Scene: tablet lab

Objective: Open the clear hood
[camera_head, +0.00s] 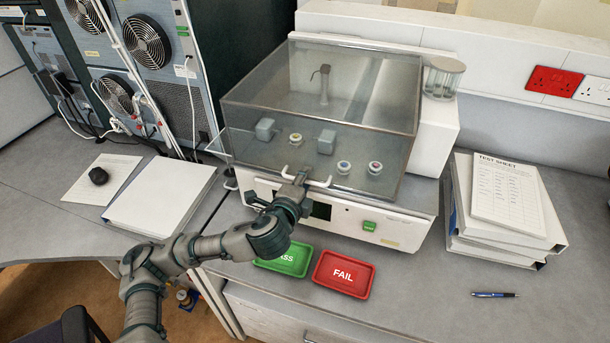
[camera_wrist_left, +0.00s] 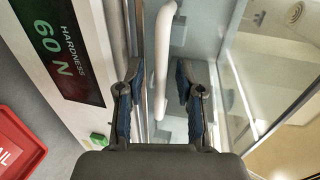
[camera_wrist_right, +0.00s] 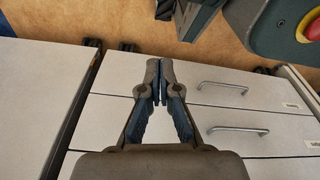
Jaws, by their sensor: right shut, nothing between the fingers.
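The clear hood (camera_head: 385,150) is a smoky see-through box, down over the white tester (camera_head: 405,232). Its white bar handle (camera_head: 320,183) is on the lower front edge. My left gripper (camera_head: 298,178) is at the handle. In the left wrist view my left gripper (camera_wrist_left: 158,92) is open, with a finger on each side of the handle (camera_wrist_left: 163,55) and gaps between. My right gripper (camera_wrist_right: 160,68) is shut and empty in the right wrist view, over drawer fronts; it is not in the head view.
Green PASS (camera_head: 290,262) and red FAIL (camera_head: 343,273) trays lie in front of the tester. Stacked binders (camera_head: 505,215) and a pen (camera_head: 495,294) are at right. A white binder (camera_head: 160,195) lies at left. A glass jar (camera_head: 443,78) stands behind the hood.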

